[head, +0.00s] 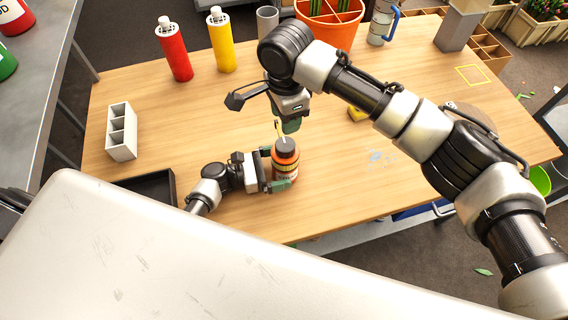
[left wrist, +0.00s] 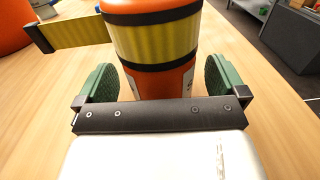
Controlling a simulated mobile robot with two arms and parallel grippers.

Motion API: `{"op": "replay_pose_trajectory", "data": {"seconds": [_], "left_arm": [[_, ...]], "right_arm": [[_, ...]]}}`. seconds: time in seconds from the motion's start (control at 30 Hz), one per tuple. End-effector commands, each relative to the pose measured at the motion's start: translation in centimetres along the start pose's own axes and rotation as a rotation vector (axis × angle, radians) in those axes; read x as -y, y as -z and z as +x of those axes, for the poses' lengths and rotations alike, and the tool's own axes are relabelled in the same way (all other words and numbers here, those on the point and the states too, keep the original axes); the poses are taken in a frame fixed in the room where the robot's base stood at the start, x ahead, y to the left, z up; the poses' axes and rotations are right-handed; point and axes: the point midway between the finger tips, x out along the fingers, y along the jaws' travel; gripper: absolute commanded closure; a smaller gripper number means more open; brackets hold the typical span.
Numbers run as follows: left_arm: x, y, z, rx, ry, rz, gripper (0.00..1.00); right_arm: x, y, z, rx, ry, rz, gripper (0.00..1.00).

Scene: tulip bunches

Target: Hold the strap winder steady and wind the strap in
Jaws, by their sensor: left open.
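The strap winder is an orange canister (head: 286,163) with a dark top, upright near the table's front edge. In the left wrist view the winder (left wrist: 152,40) has a yellow band between black rings. A yellow strap (left wrist: 80,33) with a dark end sticks out to its left. My left gripper (head: 280,172) is open around the winder; its green pads (left wrist: 156,85) stand on both sides with gaps showing. My right gripper (head: 291,125) hangs just above and behind the winder's top, pointing down; its finger opening is hidden.
On the wooden table (head: 210,130) stand a red bottle (head: 174,50), a yellow bottle (head: 221,42), a white compartment holder (head: 121,132) and an orange pot (head: 330,22). A black tray (head: 150,184) lies at the front left. The table left of the winder's back is clear.

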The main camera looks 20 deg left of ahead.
Motion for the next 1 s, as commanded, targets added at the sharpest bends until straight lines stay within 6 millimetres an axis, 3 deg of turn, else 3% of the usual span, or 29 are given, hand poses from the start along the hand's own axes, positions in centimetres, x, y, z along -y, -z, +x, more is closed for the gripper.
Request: {"op": "replay_pose_trajectory", "data": {"seconds": [0.2,0.5,0.9,1.0], "left_arm": [[0.0,0.0,1.6,-0.002,0.0,0.001,0.0],[0.0,0.0,1.7,-0.002,0.0,0.001,0.02],[0.0,0.0,1.7,-0.001,0.0,0.001,0.61],[0.0,0.0,1.6,-0.001,0.0,0.001,0.61]], "right_arm": [[0.0,0.0,0.0,0.0,0.0,0.0,0.57],[0.0,0.0,0.0,0.0,0.0,0.0,0.57],[0.0,0.0,0.0,0.0,0.0,0.0,0.57],[0.0,0.0,0.0,0.0,0.0,0.0,0.57]]}}
